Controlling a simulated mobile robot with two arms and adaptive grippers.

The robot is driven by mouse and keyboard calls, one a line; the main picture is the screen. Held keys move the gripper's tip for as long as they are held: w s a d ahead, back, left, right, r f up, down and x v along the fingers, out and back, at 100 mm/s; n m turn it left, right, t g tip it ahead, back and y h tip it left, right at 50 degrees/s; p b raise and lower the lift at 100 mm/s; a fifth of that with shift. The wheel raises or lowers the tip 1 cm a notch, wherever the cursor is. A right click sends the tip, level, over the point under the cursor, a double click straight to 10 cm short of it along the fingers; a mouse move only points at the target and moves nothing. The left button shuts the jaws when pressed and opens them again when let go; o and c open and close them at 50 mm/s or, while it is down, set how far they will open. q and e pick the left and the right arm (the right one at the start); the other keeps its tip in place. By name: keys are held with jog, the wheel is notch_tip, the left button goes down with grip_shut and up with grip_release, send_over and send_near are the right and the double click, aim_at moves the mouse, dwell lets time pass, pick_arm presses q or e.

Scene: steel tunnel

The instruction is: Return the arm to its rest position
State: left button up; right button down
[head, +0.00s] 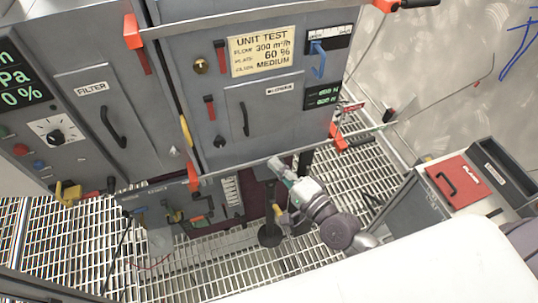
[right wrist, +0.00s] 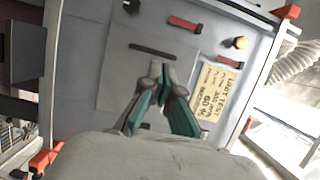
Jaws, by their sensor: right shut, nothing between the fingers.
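My right arm (head: 325,212) reaches in at the lower middle of the head view. Its gripper (head: 280,166) is at the lower edge of the grey cabinet marked UNIT TEST (head: 245,105). In the right wrist view, the gripper's green and grey fingers (right wrist: 160,82) are shut with nothing between them. They point at the cabinet front, near a dark bar handle (right wrist: 152,51). I cannot tell whether they touch the cabinet. My left gripper is not in view.
A FILTER panel (head: 92,90) with a black handle is at the left. A grey box with a red lid (head: 458,182) stands at the right. A white surface (head: 400,270) fills the lower right. The floor is metal grating (head: 245,265). Orange-red levers (head: 133,35) stick out from the cabinets.

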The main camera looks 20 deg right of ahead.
jog(key=s+d+f+n+g+h, duration=0.1)
jog(key=s+d+f+n+g, duration=0.15)
jog(key=f, duration=0.85)
jog(key=s+d+f+n+g+h+b, duration=0.1)
jog(key=s+d+f+n+g+h, duration=0.15)
jog(key=f, duration=0.75)
jog(key=s+d+f+n+g+h, duration=0.1)
jog(key=s+d+f+n+g, duration=0.2)
jog(key=f, duration=0.8)
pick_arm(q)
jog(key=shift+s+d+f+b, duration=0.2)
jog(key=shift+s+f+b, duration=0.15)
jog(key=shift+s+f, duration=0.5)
pick_arm(e)
jog(key=s+f+n+g, duration=0.2)
jog(key=s+f, duration=0.4)
jog(key=s, duration=0.3)
jog(key=s+f+n+g+h, duration=0.1)
jog(key=s+f+n+g, duration=0.2)
jog(key=s+f, duration=0.3)
jog(key=s+d+f+n+g+h, duration=0.1)
jog(key=s+f, duration=0.5)
jog(key=s, duration=0.7)
jog(key=shift+s+f+n+g, duration=0.25)
jog(key=shift+s+n+g, duration=0.1)
jog(key=shift+n+g, duration=0.6)
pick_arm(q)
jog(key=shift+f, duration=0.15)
